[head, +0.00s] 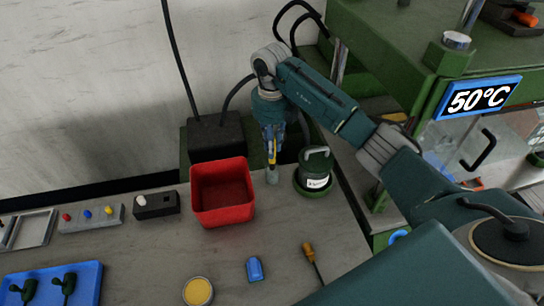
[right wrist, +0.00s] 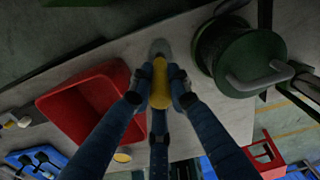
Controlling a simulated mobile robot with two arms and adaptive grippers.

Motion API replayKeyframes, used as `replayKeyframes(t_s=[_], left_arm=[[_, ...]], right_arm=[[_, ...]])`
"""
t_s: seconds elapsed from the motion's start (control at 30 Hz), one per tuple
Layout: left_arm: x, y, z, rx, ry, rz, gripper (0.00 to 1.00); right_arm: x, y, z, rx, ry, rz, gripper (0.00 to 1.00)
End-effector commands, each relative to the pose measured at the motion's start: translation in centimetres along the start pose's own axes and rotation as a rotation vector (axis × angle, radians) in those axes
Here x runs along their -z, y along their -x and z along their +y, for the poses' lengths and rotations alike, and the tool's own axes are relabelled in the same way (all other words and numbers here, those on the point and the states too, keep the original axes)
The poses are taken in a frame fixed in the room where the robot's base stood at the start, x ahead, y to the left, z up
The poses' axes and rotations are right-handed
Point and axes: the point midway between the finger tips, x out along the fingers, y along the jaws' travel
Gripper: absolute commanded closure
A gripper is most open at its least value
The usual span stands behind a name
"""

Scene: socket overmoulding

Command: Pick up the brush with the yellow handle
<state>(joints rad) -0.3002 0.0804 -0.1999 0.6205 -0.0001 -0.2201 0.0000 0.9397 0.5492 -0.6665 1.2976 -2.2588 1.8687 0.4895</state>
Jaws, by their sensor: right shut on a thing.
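The brush with the yellow handle (head: 272,152) is in my right gripper (head: 272,140), between the red bin and the green canister. I cannot tell whether that end touches the bench. My left gripper is not in view.
A red bin (head: 222,214) stands left of the brush and a green canister (head: 315,165) right of it. A blue object (head: 254,269), an orange-handled tool (head: 309,250) and a yellow-topped round tin (head: 198,291) lie nearer. A green machine (head: 390,45) stands at the right.

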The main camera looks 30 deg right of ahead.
Motion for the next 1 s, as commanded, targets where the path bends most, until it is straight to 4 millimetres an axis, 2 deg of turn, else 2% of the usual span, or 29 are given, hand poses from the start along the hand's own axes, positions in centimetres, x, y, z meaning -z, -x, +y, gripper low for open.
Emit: replayKeyframes(t_s=[0.23,0.3,0.5,0.7,1.0], left_arm=[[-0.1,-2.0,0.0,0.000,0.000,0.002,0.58],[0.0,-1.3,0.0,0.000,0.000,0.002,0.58],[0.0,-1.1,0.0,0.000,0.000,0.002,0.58],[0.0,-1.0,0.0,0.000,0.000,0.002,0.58],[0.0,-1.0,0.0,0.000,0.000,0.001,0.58]], right_arm=[[-0.2,6.7,-0.1,0.001,0.000,-0.008,1.00],[-0.2,9.3,-0.2,0.004,-0.001,-0.009,1.00],[0.0,13.1,-0.2,0.002,-0.002,-0.003,1.00],[0.0,14.8,-0.1,0.001,0.000,-0.001,1.00],[0.0,15.1,-0.1,0.000,0.000,0.001,1.00]])
